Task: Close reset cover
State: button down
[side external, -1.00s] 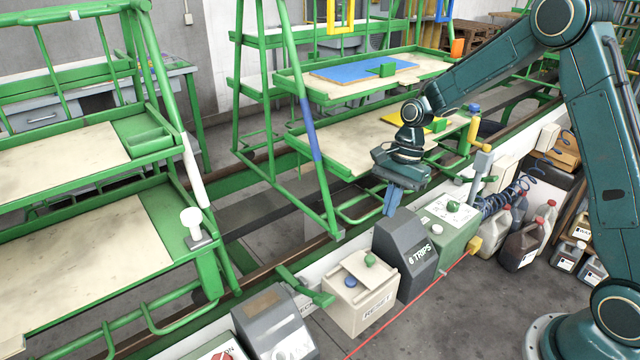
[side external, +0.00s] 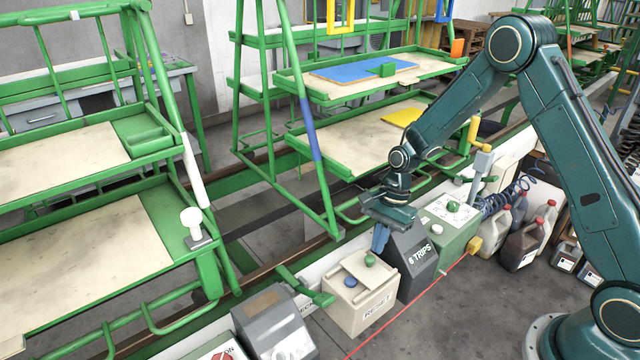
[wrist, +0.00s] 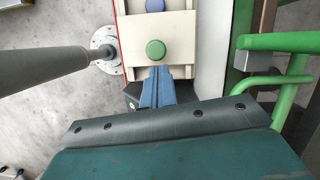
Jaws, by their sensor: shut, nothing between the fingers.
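The cream reset box (side external: 358,308), marked RESET, stands on the rail. Its flat cream cover (side external: 376,273) carries a green knob (side external: 370,260), and a blue button (side external: 350,282) beside the cover is exposed. My gripper (side external: 378,250) is shut and empty, pointing down just behind the green knob, by the grey 8 TRIPS housing. In the wrist view my blue fingertips (wrist: 158,72) are close below the green knob (wrist: 155,49); I cannot tell whether they touch the cover. The blue button (wrist: 155,5) is partly cut off at the top edge.
The grey 8 TRIPS housing (side external: 408,262) stands right beside the box. A green control box (side external: 452,226) is beyond it. A green lever (side external: 305,287) and another grey housing (side external: 275,322) stand to the left. A red line (side external: 410,305) runs along the front.

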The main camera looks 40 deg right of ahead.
aim_at(356, 274)
jog(key=shift+f, duration=0.2)
jog(key=shift+a, duration=2.85)
jog(key=shift+r, duration=0.1)
jog(key=v, duration=1)
